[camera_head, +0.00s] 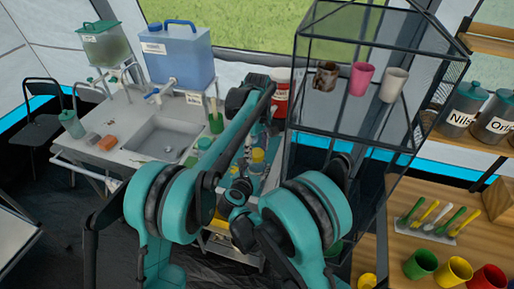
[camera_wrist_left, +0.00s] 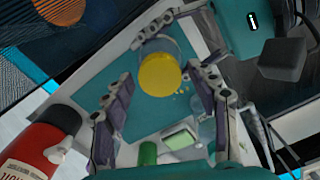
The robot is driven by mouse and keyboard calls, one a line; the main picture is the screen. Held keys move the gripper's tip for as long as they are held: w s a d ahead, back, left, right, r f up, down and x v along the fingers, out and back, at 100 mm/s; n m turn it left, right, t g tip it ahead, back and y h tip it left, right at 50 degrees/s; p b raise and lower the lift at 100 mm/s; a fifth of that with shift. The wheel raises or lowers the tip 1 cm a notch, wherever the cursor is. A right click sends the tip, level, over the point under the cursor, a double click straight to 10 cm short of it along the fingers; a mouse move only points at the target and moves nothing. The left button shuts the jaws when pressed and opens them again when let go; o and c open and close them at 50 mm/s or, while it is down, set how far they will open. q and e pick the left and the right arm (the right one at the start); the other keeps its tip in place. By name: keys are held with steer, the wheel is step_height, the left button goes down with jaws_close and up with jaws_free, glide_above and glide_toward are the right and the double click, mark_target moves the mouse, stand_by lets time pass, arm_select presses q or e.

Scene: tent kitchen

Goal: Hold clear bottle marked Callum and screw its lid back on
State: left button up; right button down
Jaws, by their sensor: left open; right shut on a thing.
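In the left wrist view a clear round vessel (camera_wrist_left: 158,46) with a yellow end (camera_wrist_left: 160,76) faces the camera. It looks like the bottle, but I see no name on it and cannot tell whether the yellow is a lid or contents. My left gripper (camera_wrist_left: 161,82) is open, its fingers apart on either side of the yellow end. Grey finger parts at the vessel's far side look like my right gripper (camera_wrist_left: 152,34), shut on it. In the head view my arms largely hide both grippers and the bottle. I cannot pick out a separate lid.
A teal mat (camera_wrist_left: 135,115) lies below, with small yellow bits. A red container (camera_wrist_left: 42,145), a green cylinder (camera_wrist_left: 148,153) and a pale green block (camera_wrist_left: 180,138) are close by. A black-framed rack (camera_head: 290,120) with cups stands right of my arms; a sink (camera_head: 165,140) is left.

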arm_select(q)
steer(key=shift+c, duration=0.2)
steer(key=c, duration=1.2)
steer(key=shift+o, duration=0.2)
steer(key=m, duration=0.5)
steer(key=shift+m, duration=0.3)
steer(key=m, duration=0.4)
steer(key=shift+m, duration=0.3)
steer(key=m, duration=1.4)
steer(key=o, duration=1.3)
